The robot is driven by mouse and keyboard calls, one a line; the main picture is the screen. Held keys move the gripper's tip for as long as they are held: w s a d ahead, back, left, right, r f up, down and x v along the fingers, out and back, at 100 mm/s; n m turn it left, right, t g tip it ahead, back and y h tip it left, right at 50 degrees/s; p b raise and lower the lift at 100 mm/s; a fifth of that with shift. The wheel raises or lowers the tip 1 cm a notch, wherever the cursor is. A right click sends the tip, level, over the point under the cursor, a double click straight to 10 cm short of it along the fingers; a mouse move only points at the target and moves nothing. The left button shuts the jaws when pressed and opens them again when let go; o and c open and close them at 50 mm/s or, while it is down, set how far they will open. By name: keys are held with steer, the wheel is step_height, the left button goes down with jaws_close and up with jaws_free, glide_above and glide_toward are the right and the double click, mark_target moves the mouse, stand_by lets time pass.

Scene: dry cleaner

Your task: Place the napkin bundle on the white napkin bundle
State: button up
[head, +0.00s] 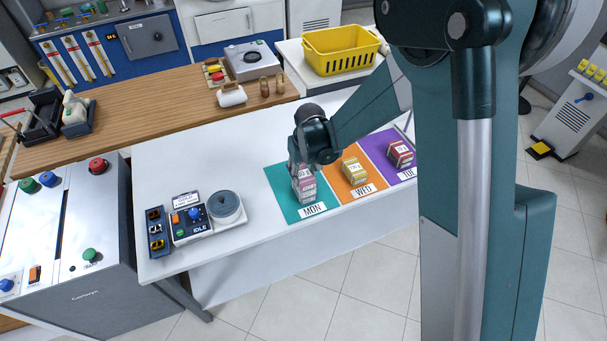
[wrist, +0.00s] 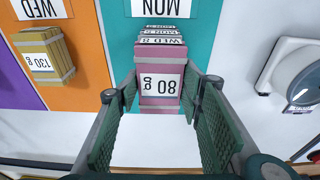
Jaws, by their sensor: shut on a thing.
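A pink napkin bundle (wrist: 160,107) with an "80 g" label is between the two fingers of my gripper (wrist: 165,88) in the wrist view. My gripper is shut on it. In the head view the pink bundle (head: 305,191) is over the teal MON mat (head: 284,200), with my gripper (head: 302,170) at its upper part. In the wrist view a pale stack edge with small tags (wrist: 161,30) shows just beyond the pink bundle; it may be the white napkin bundle, mostly hidden. I cannot tell whether the pink bundle touches it.
A yellow bundle (head: 354,170) stands on the orange WED mat (head: 345,197). A red bundle (head: 400,153) stands on the purple mat (head: 377,146). A scale-like device (head: 226,206) and control box (head: 190,223) are left of the mats. White table (head: 225,165) is clear behind them.

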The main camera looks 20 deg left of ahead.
mark_target(306, 178)
steer(key=shift+f, duration=0.35)
steer(key=o, duration=0.9)
steer(key=shift+r, duration=0.15)
steer(key=shift+s+d+r, duration=0.2)
steer(key=shift+r, duration=1.8)
steer(key=shift+s+d+r, duration=0.25)
steer(key=shift+r, duration=1.7)
steer(key=shift+s+d+r, duration=0.2)
steer(key=shift+r, duration=1.8)
steer(key=shift+d, duration=0.1)
